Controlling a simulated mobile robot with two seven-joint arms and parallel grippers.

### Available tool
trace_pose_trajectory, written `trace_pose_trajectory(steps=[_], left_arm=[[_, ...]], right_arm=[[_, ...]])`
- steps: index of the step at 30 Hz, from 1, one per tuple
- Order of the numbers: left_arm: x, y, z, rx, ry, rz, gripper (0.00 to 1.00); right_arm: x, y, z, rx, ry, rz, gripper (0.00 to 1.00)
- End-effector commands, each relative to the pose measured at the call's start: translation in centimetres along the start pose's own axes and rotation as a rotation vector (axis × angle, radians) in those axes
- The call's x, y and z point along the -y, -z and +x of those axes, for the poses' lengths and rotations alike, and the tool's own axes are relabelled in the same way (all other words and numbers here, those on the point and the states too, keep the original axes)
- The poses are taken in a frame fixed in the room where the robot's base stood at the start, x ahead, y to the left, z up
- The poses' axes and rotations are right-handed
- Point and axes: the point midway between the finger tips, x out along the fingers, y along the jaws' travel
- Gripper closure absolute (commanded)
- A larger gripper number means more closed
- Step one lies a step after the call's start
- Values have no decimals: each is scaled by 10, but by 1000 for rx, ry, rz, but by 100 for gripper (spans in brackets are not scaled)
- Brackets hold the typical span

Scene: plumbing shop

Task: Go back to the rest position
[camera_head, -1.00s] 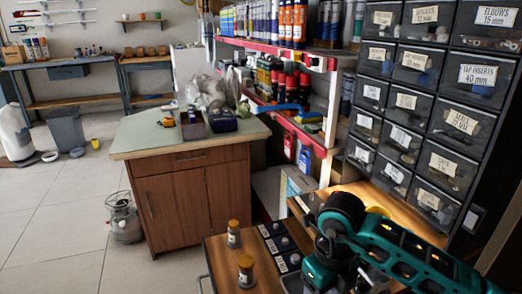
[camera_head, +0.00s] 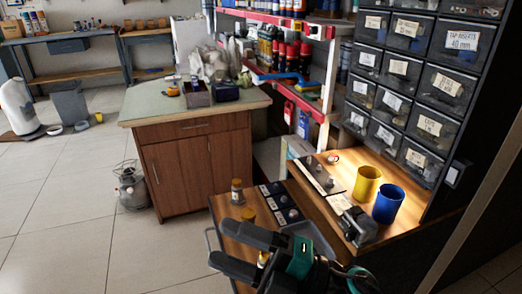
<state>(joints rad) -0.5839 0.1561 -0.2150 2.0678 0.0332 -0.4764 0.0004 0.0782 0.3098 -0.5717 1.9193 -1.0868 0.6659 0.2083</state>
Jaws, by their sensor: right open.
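My right gripper (camera_head: 222,243) is in the lower middle of the head view. Its two black fingers are spread apart and point left, over the near part of a small wooden-topped cart (camera_head: 228,226). A small bottle with a yellowish top (camera_head: 263,259) shows in the gap between the fingers; I cannot tell how far below them it is. Nothing is clamped between the fingertips. My left gripper is out of the picture.
Amber-capped bottles (camera_head: 236,190) and a black labelled tray (camera_head: 278,203) are on the cart. A yellow cup (camera_head: 366,184) and a blue cup (camera_head: 388,204) stand on the wooden bench right of it, below drawers (camera_head: 412,116).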

Motion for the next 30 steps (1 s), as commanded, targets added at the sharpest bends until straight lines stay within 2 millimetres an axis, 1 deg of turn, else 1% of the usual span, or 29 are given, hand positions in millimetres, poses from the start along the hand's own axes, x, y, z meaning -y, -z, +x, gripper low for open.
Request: trace_pose_trajectory(steps=[1,2,3,5,6,7,8,9,11,12,14,15,17,18,20,24,27,30], left_arm=[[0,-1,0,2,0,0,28],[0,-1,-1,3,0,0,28],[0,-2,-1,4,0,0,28],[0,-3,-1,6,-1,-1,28],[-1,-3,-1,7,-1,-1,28],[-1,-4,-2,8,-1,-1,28],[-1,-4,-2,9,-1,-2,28],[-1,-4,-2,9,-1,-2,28],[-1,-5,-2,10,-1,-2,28],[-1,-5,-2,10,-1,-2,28],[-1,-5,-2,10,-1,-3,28],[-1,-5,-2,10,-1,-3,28],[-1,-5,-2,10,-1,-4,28],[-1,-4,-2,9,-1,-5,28],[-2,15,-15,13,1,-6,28],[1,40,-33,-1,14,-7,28],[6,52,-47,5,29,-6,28],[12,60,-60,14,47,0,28]], right_arm=[[-6,-14,-12,126,-95,105,38],[-9,-25,-21,205,-149,167,38],[-10,-39,-36,315,-213,252,38],[-4,-60,-62,481,-294,386,38],[5,-71,-82,593,-337,480,38],[14,-78,-98,676,-363,549,38],[24,-83,-114,756,-385,619,38],[40,-88,-135,859,-406,712,38],[66,-88,-166,1003,-425,850,38],[84,-85,-184,1088,-431,936,38],[110,-75,-209,1204,-428,1062,38],[126,-67,-223,1273,-422,1143,38],[150,-50,-242,1367,-405,1263,38],[165,-37,-253,1426,-390,1343,38],[143,-34,-248,1430,-393,1340,38],[117,-28,-248,1443,-398,1323,38],[99,-23,-248,1454,-401,1313,38],[82,-18,-249,1465,-404,1302,38]])
